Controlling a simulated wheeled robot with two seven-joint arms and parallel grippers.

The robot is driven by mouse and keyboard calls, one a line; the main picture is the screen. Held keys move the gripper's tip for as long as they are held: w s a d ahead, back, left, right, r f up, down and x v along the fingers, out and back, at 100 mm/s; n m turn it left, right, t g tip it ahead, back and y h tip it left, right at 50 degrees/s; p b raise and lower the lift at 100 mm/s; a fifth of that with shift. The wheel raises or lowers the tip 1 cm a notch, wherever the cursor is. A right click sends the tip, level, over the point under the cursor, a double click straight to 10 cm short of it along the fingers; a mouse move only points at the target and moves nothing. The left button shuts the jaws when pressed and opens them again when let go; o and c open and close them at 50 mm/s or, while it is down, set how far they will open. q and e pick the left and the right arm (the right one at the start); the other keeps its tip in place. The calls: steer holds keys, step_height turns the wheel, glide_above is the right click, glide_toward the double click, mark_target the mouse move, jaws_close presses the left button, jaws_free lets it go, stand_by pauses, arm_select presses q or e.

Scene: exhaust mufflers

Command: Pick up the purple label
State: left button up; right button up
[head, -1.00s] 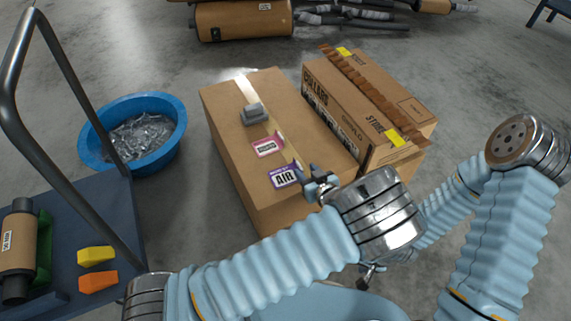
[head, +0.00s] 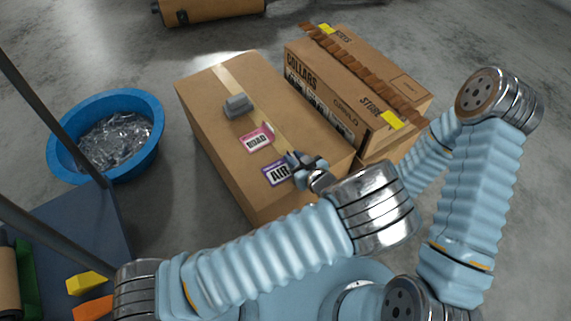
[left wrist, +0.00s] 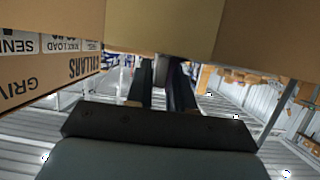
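The purple label (head: 276,175), printed AIR, lies flat on top of a large brown carton (head: 215,130), near its front edge. My left gripper (head: 297,163) is just above the carton top at the label's right edge. It slightly overlaps the label in the picture, and I cannot tell whether they touch. My right gripper is hidden from view.
A pink label (head: 257,138) and a grey block (head: 238,106) lie farther back on the carton. A second carton (head: 345,85) with brown strips stands close on the right. A blue tub (head: 150,107) stands on the floor at left, beside a dark cart (head: 85,225).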

arm_select(q)
jaws_close()
